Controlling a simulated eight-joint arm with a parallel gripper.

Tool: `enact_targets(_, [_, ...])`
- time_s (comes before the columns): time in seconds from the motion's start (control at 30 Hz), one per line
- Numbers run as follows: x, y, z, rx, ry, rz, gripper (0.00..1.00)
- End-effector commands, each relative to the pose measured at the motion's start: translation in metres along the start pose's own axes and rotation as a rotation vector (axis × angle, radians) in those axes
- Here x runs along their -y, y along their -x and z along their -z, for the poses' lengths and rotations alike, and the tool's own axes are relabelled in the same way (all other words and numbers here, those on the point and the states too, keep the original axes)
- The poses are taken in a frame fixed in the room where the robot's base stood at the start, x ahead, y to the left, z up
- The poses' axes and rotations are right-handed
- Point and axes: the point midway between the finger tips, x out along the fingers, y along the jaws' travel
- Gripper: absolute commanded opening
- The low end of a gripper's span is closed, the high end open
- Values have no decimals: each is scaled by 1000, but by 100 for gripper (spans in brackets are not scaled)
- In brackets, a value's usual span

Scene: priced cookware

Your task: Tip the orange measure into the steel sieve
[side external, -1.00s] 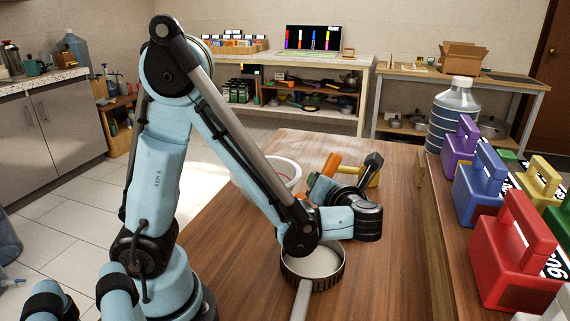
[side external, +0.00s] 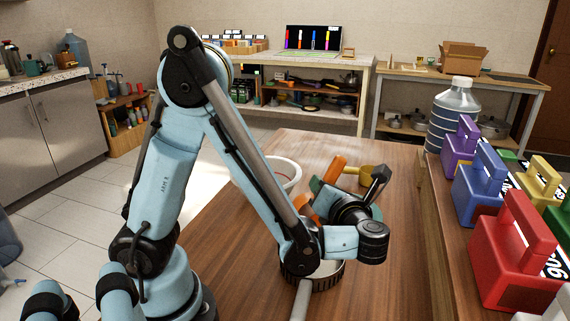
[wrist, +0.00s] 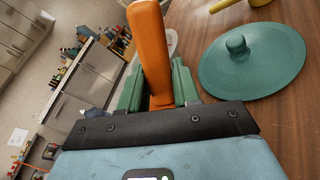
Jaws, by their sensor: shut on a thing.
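My gripper (wrist: 155,78) has green fingers and is shut on the orange measure (wrist: 149,45) by its handle. In the side view the handle of the orange measure (side external: 335,167) slants up past my gripper (side external: 319,188), and another orange part shows below the fingers. The measure's cup and any contents are hidden or unclear. The steel sieve (side external: 329,281) sits on the wooden table with its grey handle toward the camera. My wrist is above and just behind it, and my arm hides part of its rim and inside.
A green knobbed lid (wrist: 252,62) lies on the table, right of the fingers in the wrist view. A yellow measure (side external: 373,175) and a white bowl with a red rim (side external: 288,172) stand farther back. Coloured weights (side external: 515,260) line the right counter. The table's right-front is clear.

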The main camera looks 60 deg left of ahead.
Motion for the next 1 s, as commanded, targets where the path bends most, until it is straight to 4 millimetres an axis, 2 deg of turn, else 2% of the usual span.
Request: enact_targets(1.0, [1,10,0,98,-1,-55,0])
